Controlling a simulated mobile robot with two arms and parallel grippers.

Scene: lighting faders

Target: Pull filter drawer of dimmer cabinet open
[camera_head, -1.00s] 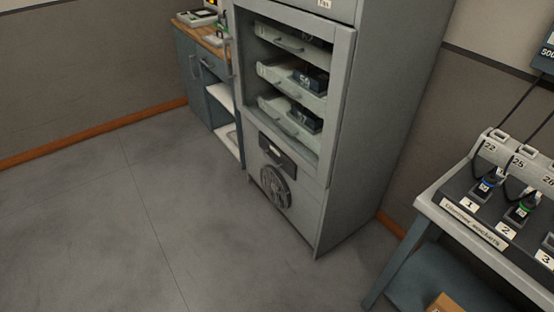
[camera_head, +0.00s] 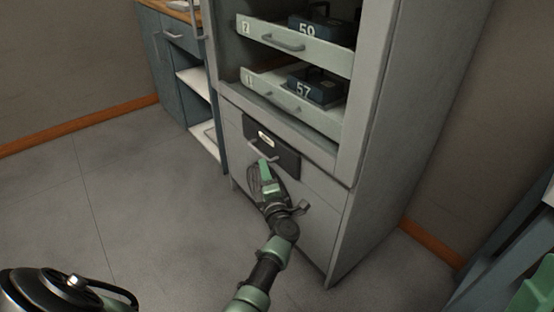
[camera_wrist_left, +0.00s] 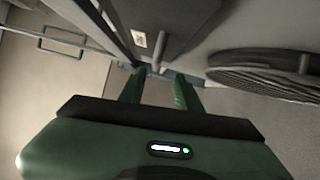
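The filter drawer (camera_head: 285,156) is a small dark panel low on the front of the grey dimmer cabinet (camera_head: 385,160). It looks shut, with a pale label and a grey bar handle (camera_head: 259,152). My left gripper (camera_head: 265,166) is just below the handle in the head view and covers part of the vent behind it. In the left wrist view the two green fingers (camera_wrist_left: 160,78) stand apart and empty. The handle (camera_wrist_left: 160,53) lies just ahead, in line with the gap. Whether they touch it, I cannot tell. My right gripper is not in view.
Above the drawer, open shelves hold pale trays (camera_head: 295,44) with numbered dark boxes (camera_head: 318,88). A blue side cabinet (camera_head: 172,72) stands at left. The grey floor (camera_head: 130,200) at left is clear.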

